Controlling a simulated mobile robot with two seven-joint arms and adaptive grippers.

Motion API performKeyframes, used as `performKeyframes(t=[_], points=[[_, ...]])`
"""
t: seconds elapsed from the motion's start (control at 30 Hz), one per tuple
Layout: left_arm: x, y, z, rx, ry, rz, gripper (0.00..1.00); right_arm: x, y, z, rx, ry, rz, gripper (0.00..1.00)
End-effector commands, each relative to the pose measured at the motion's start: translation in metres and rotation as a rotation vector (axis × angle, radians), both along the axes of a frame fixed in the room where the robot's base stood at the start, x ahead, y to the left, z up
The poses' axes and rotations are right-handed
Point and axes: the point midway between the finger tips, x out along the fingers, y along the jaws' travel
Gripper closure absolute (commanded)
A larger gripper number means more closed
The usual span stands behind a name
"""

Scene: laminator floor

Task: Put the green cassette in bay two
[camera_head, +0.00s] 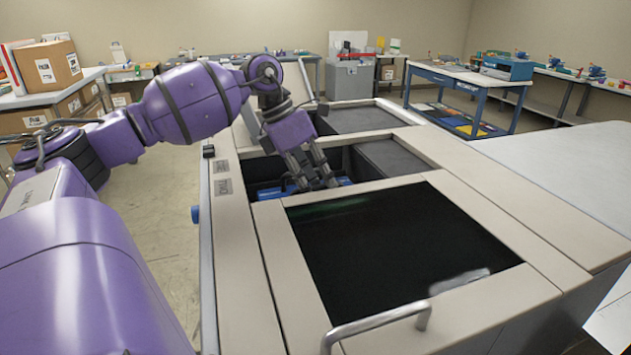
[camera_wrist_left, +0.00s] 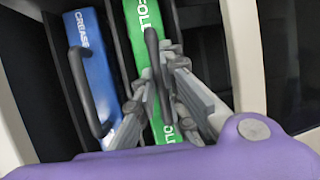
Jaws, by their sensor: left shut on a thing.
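The green cassette (camera_wrist_left: 150,50) has white lettering and a black handle and stands in an open bay in the left wrist view. My left gripper (camera_head: 318,184) reaches down into the machine's open middle bay. In the left wrist view its fingers (camera_wrist_left: 160,80) are shut on the green cassette's black handle. In the head view the arm and fingers hide the green cassette. A blue cassette (camera_wrist_left: 90,65) marked CREASE stands just left of the green one, with its own black handle. I cannot read which bay is two. My right gripper is not in view.
A dark panel (camera_head: 400,245) with a metal handle (camera_head: 375,327) covers the near bay. Two small label plates (camera_head: 222,187) sit on the machine's left rim. Another opening (camera_head: 360,118) lies farther back. A pale flat surface (camera_head: 570,170) extends to the right.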

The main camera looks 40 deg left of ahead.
Motion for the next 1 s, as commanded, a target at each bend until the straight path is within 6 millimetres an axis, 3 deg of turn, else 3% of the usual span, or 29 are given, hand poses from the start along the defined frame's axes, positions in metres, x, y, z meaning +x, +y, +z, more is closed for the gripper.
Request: performKeyframes(t=[0.83,0.87,1.0], points=[[0.0,0.0,-0.013,0.0,0.001,-0.001,1.0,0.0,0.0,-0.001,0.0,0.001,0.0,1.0],[0.0,0.0,-0.014,0.0,0.002,0.0,0.89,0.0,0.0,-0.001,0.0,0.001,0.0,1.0],[0.0,0.0,-0.014,0.0,0.002,0.0,0.7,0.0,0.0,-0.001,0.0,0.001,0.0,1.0]])
